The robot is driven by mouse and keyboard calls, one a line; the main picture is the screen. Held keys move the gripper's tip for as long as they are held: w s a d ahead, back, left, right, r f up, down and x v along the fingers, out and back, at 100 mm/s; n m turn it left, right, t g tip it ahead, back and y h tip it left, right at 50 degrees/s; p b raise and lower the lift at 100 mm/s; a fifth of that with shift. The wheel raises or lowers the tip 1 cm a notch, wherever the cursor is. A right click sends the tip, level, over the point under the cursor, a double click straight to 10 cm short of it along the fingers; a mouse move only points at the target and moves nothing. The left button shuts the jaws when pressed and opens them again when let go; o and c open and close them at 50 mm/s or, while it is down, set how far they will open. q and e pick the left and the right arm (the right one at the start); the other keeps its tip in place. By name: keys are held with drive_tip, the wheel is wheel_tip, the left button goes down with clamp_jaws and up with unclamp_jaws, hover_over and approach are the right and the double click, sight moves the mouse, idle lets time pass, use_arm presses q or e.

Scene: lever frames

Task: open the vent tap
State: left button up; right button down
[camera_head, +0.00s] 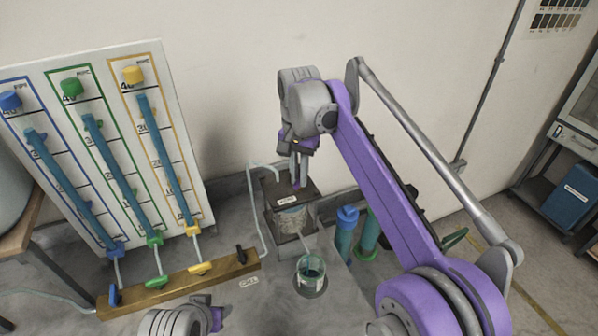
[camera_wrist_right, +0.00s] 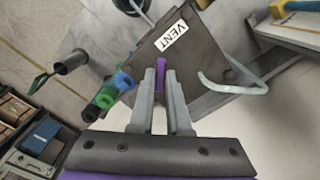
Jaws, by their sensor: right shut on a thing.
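The vent tap has a small purple handle, seen in the right wrist view (camera_wrist_right: 159,76) on a dark box (camera_head: 306,189) labelled VENT (camera_wrist_right: 172,40). My right gripper (camera_head: 298,178) reaches down to this box from above. Its two grey fingers (camera_wrist_right: 159,88) are shut on the purple handle, one on each side, and partly hide it. My left gripper (camera_head: 218,318) is low in the head view; its fingers do not show clearly.
A board with blue, green and yellow tubes (camera_head: 128,163) stands at left. A wooden manifold (camera_head: 180,284) with coloured levers and a black lever (camera_head: 240,254) lies before it. A beaker (camera_head: 311,270) stands below the box. Blue (camera_head: 346,228) and green (camera_head: 369,236) cylinders stand to its right.

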drive_tip(key=n, duration=0.4)
drive_tip(key=shift+n+p, duration=0.3)
drive_tip(key=n, duration=0.4)
drive_tip(key=shift+n, duration=0.4)
drive_tip(key=c, duration=0.9)
unclamp_jaws()
wheel_tip(320, 180, up, 11)
drive_tip(key=shift+f, duration=0.1)
